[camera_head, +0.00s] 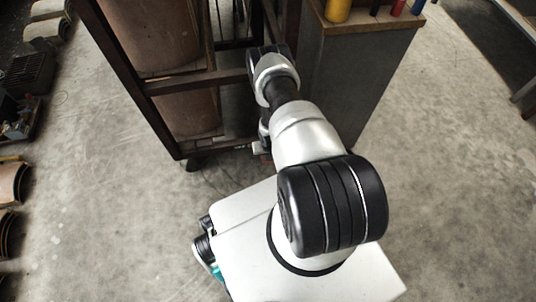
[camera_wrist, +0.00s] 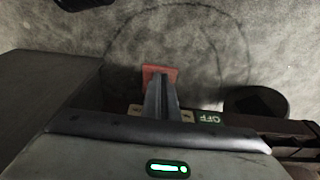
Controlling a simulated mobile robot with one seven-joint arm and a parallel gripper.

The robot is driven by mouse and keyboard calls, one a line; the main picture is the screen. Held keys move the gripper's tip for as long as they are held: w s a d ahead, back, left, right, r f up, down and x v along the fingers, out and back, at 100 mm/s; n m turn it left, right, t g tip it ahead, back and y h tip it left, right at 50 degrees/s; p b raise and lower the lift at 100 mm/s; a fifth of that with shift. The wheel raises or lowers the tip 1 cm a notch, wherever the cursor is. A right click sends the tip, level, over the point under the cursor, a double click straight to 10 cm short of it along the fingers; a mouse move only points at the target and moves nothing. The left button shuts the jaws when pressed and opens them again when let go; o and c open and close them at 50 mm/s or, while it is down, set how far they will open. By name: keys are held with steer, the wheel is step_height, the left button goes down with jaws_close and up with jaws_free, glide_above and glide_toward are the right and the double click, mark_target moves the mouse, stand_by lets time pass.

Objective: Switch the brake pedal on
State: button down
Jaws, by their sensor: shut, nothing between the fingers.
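The brake pedal (camera_wrist: 172,70) shows as a red pad low near the floor in the wrist view. My gripper (camera_wrist: 161,80) is shut and empty, and its narrow grey fingers overlap the pedal's middle. I cannot tell whether the fingertips touch the pedal or are just above it. The fingers hide part of the pedal. A label reading OFF (camera_wrist: 209,118) is on the dark frame right of the fingers. A pale label (camera_wrist: 135,110) on the left is partly covered. In the head view my arm hides most of the gripper and pedal area.
A dark metal rack (camera_head: 150,88) holding brown curved panels stands ahead on casters. A black wheel (camera_wrist: 255,103) is right of the pedal. A grey cabinet (camera_head: 355,85) with coloured items on top adjoins the rack. Concrete floor (camera_head: 455,150) is clear at the right.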

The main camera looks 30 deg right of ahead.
steer(key=shift+s+a+f, duration=0.1)
steer(key=shift+s+f, duration=0.2)
steer(key=shift+f, duration=0.05)
stand_by(0.4)
steer(key=shift+s+a+f, duration=0.1)
steer(key=shift+s+f, duration=0.2)
steer(key=shift+f, duration=0.55)
steer(key=shift+s+a+f, duration=0.1)
steer(key=shift+s+f, duration=0.15)
steer(key=shift+f, duration=0.65)
steer(key=shift+s+f, duration=0.3)
steer(key=shift+f, duration=0.55)
